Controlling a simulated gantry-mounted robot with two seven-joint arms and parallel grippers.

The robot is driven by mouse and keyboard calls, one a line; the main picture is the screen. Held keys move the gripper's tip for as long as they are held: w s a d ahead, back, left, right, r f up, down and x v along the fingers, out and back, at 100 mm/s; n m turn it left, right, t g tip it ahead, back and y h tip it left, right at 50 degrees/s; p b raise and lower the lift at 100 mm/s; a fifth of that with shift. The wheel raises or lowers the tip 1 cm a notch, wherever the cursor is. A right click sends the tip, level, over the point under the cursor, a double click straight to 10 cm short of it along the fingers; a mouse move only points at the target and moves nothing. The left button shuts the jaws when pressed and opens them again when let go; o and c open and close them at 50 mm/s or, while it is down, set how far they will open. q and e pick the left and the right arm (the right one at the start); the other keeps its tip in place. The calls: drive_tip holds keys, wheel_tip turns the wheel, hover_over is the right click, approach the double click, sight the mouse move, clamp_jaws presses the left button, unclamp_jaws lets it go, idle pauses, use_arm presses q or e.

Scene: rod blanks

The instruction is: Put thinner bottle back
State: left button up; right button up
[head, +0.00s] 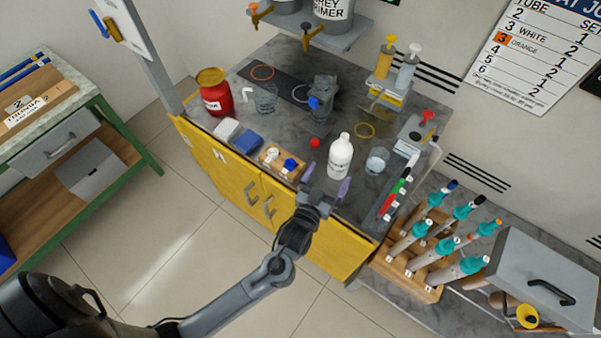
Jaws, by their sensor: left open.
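A white bottle (340,160) with a white cap, which looks like the thinner bottle, stands upright on the grey worktop (385,155) near its front edge. Small print on its label is too small to read. My left gripper (326,182) is open, with its two purple-grey fingers just in front of the bottle's foot. Nothing shows between the fingers. Whether they touch the bottle cannot be told. My right gripper is not in view.
A clear cup (376,161) stands close right of the bottle. A small wooden block with capped jars (283,162) is to the left. A red can (214,92) stands at the worktop's left end, and a rack of tubes (430,245) at right.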

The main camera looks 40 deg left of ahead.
use_arm(q)
drive_tip(key=s+a+f+m+g+h, duration=0.1)
drive_tip(key=s+a+f+g, duration=0.1)
drive_tip(key=s+g, duration=0.5)
drive_tip(key=s+a+f+m+g+h, duration=0.1)
drive_tip(key=s+g, duration=0.6)
drive_tip(key=s, duration=1.2)
drive_tip(key=shift+a+f+m, duration=0.4)
drive_tip(key=shift+a+m, duration=0.15)
drive_tip(key=shift+m, duration=0.15)
wheel_tip(320, 180, up, 32)
drive_tip(key=p, duration=3.2)
drive_tip(key=shift+r, duration=0.15)
